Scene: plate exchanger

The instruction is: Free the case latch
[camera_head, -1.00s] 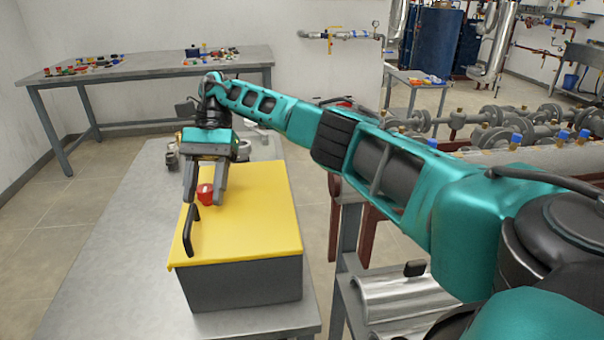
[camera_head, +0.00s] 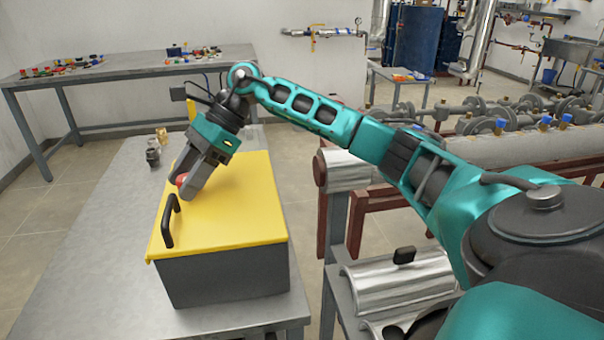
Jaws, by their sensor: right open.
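The case (camera_head: 225,277) is a grey box with a yellow lid (camera_head: 235,225), standing on the near metal table. A black handle (camera_head: 167,222) stands on the lid's left side. A red knob-like part, which looks like the latch (camera_head: 181,180), sits on the lid beyond the handle and is mostly hidden by the fingers. My right gripper (camera_head: 184,186) reaches down at a tilt over it, jaws open, with red showing between the fingertips. I cannot tell whether the fingers touch it. My left gripper is out of view.
Small dark fittings (camera_head: 153,155) stand on the near table (camera_head: 95,250) behind the case; its left part is clear. A back table (camera_head: 130,70) holds several small coloured parts. Right of the case are silver half-cylinder covers (camera_head: 400,285) and a row of pipes with valves (camera_head: 500,122).

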